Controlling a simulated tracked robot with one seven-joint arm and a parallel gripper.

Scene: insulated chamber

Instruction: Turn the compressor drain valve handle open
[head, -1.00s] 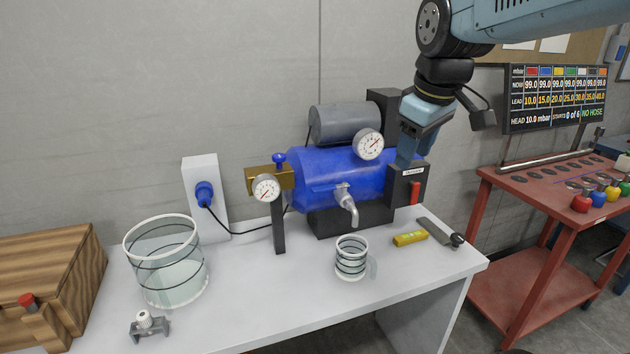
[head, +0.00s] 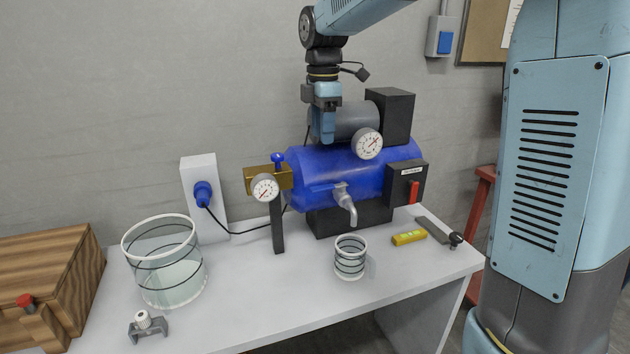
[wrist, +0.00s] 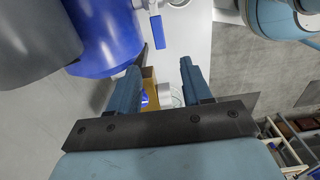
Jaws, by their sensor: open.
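The compressor is a blue tank (head: 385,165) under a grey motor (head: 357,121), standing on the bench. A silver drain spout (head: 346,203) bends down from the tank's front. Its blue lever handle (head: 321,188) lies sideways to the left of the spout, hard to tell from the blue tank. In the wrist view the handle (wrist: 157,32) shows beyond the fingertips, apart from them. My gripper (head: 321,138) is open and empty, pointing down by the motor's left end, above the handle. In the wrist view my gripper (wrist: 160,68) has the brass block (wrist: 150,90) showing between its fingers.
A gauge (head: 265,188) and blue knob (head: 278,158) sit on the brass fitting left of the tank. A small glass jar (head: 350,262) stands below the spout. A yellow level (head: 409,238), large glass vessel (head: 148,262) and wooden box (head: 80,265) share the bench.

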